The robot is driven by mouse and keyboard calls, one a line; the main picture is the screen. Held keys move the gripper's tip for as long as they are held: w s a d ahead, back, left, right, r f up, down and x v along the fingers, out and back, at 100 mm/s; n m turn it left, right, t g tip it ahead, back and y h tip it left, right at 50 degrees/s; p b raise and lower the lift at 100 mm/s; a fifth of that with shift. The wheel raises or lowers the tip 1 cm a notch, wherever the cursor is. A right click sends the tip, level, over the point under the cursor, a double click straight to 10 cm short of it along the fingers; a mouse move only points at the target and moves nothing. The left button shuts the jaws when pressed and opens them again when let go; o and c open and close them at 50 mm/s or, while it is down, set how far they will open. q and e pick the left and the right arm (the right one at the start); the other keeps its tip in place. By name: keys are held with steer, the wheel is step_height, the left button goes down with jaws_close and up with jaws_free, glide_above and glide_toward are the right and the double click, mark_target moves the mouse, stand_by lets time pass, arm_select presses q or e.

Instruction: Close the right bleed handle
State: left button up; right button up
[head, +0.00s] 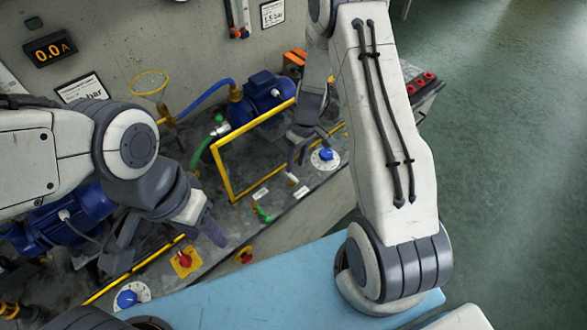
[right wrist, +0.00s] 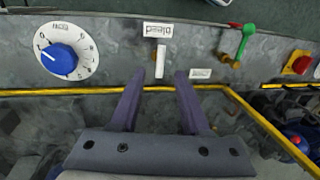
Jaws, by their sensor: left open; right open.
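The right bleed handle is a small white lever (right wrist: 160,62) beside a white label (right wrist: 158,30) on the grey bench top. In the head view the white lever (head: 292,178) is small, just below my right gripper (head: 297,160). My right gripper (right wrist: 160,76) is open. In the wrist view its two fingertips appear on either side of the lever with gaps on both sides; I cannot tell the depth. A green lever (head: 262,213) on a brass fitting stands further left; it also shows in the wrist view (right wrist: 247,38). My left gripper (head: 163,250) is open and empty.
A yellow rail frame (head: 222,172) stands behind the levers. A blue-knobbed dial (head: 325,157) sits to the right, another dial (head: 130,297) at lower left. A red switch on a yellow plate (head: 184,260) and a blue pump (head: 265,90) are nearby.

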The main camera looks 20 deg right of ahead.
mark_target(292, 177)
steer(key=shift+s+a+f+p, duration=0.1)
steer(key=shift+a+f+p, duration=0.1)
steer(key=shift+f, duration=0.9)
steer(key=shift+s+a+f+p, duration=0.1)
steer(key=shift+a+f, duration=0.1)
steer(key=shift+f, duration=0.9)
jaws_close()
